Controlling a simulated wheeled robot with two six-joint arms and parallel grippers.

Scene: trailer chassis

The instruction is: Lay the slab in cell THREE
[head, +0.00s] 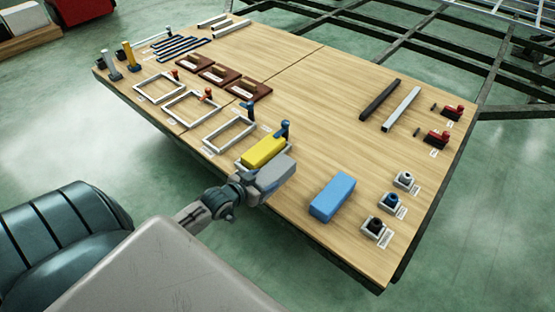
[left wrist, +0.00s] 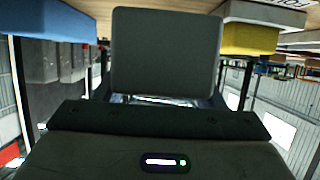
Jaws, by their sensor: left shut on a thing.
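My left gripper (head: 254,185) is shut on a grey slab (head: 277,174), which it holds over the board's near edge, just in front of the yellow slab. In the left wrist view the grey slab (left wrist: 165,50) stands dark and broad before the jaws and hides much of them. White rectangular frames form a row of cells along the board's left side. The nearest frame holds the yellow slab (head: 263,151). The frame beside it (head: 229,134) is empty, as are the two farther ones (head: 192,108). The cell labels are too small to read in the head view. My right gripper is out of view.
A blue slab (head: 332,196) lies on the wooden board (head: 310,120) to the right of my gripper. Small blue (head: 285,130) and red upright clamps stand by the frames. Brown plates (head: 219,73) lie behind them. The board's middle is clear.

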